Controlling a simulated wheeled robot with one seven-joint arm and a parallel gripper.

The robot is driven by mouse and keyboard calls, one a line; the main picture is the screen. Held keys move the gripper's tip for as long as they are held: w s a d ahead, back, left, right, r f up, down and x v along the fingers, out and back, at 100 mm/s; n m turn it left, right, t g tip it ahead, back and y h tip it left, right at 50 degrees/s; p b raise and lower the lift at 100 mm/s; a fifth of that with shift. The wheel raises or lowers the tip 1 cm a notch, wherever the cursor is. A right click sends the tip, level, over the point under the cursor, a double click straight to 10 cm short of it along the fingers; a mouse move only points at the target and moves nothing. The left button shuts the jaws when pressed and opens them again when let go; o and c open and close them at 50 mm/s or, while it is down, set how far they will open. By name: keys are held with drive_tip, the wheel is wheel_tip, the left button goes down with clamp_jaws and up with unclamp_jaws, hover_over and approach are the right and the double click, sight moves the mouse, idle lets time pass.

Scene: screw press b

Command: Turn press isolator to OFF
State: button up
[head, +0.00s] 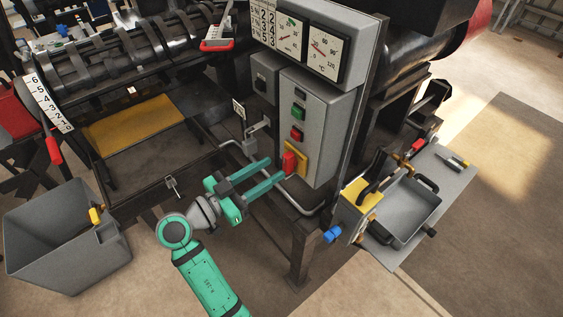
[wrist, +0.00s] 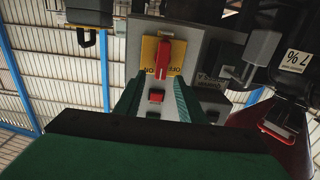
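The press isolator is a red handle (head: 289,163) on a yellow plate (head: 303,158), low on the grey control box (head: 318,121). In the wrist view the handle (wrist: 165,50) stands upright on its plate (wrist: 148,50). Lettering like ON and OFF shows upside down and sideways there. The handle lies roughly along the ON side. My gripper (head: 279,168) is open, its two green fingers pointing at the isolator. In the wrist view the fingertips end just below the handle in the picture, one to each side of its line. I cannot tell whether they touch it.
A green button (head: 298,112) and a red button (head: 296,133) sit above the isolator. A bent grey rail (head: 301,205) runs beneath the box. A grey bin (head: 62,240) stands at the left. A table with a pan (head: 405,212) stands at the right.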

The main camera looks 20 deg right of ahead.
sight(284, 161)
drive_tip(key=shift+x, duration=2.5)
drive_tip(key=shift+w, duration=0.15)
